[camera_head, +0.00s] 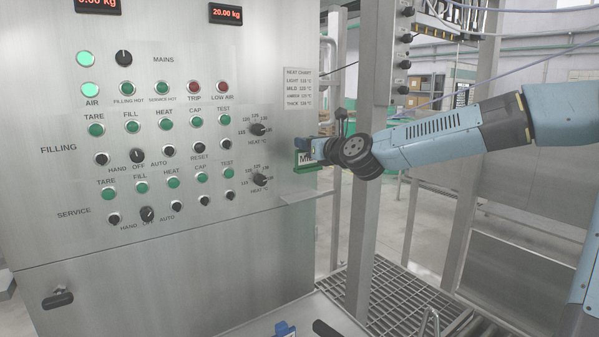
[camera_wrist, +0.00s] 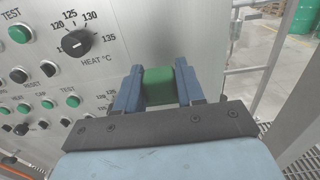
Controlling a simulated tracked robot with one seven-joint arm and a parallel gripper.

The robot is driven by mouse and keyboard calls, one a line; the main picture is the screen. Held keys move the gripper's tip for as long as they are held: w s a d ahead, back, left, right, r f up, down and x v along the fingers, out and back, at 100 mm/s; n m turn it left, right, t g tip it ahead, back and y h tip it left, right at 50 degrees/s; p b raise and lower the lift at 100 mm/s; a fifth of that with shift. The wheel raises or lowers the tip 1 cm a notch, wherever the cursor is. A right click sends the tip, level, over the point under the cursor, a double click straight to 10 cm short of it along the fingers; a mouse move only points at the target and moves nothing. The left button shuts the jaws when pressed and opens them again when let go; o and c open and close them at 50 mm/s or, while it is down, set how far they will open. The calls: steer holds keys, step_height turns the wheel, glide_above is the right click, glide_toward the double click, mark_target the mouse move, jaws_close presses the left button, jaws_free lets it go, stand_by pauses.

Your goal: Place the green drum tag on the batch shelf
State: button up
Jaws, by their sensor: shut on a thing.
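The green drum tag (camera_head: 306,168) is held in front of the right side of the steel control panel. Its green edge and a white label beginning "MI" show in the head view; the rest is behind my gripper. My gripper (camera_head: 314,150) is shut on the tag. The wrist view shows the tag as a green block (camera_wrist: 159,86) between the two blue fingers (camera_wrist: 160,90). A small steel ledge (camera_head: 307,196), which looks like the batch shelf, sticks out from the panel's lower right edge. The tag is above it, apart from it in the head view.
Knobs and buttons, including the upper HEAT knob (camera_head: 258,129), cover the panel left of the tag. A printed chart (camera_head: 299,90) is fixed above it. A steel post (camera_head: 368,230) stands to the right. No objects show on the ledge.

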steer(key=w+f, duration=0.2)
steer(key=f, duration=0.1)
steer(key=w+a+f, duration=0.1)
steer(key=w+f, duration=0.1)
steer(key=f, duration=0.1)
steer(key=w+f, duration=0.2)
steer(key=f, duration=0.1)
steer(key=shift+w+a+f, duration=0.15)
steer(key=shift+a+f, duration=0.2)
steer(key=shift+f, duration=0.05)
steer(key=o, duration=1.1)
steer(key=shift+c, duration=0.2)
steer(key=shift+r, duration=0.1)
